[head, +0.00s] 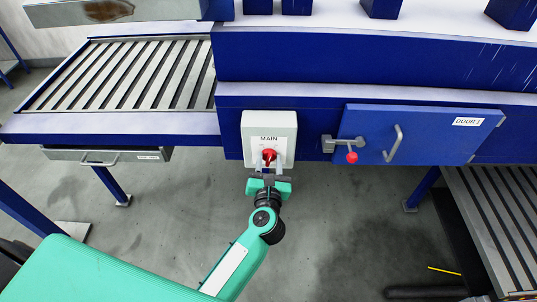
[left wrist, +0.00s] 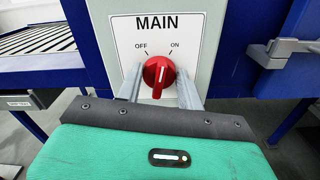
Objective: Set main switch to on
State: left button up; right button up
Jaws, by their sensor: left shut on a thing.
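The main switch is a red rotary knob (head: 269,156) on a light grey box labelled MAIN (head: 283,125). In the left wrist view the knob (left wrist: 158,74) sits under the OFF and ON marks. Its white pointer line is near upright, leaning slightly right, between the two marks. My left gripper (head: 269,168) is at the box from below, its fingers (left wrist: 160,92) on either side of the knob, shut on it. The lower part of the knob lies between the fingers. My right gripper is not in view.
A drawer (head: 90,156) hangs under the slatted conveyor (head: 130,72) at left. The grey floor (head: 330,220) below is mostly clear.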

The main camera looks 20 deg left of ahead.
pick_arm(q)
jog(key=m+p, duration=0.2)
jog(key=shift+r+m, duration=0.1)
jog(key=shift+m, duration=0.2)
jog(key=shift+d+m+p, duration=0.1)
jog(key=shift+m+p, duration=0.35)
jog(key=shift+m, duration=0.05)
jog(key=o, duration=1)
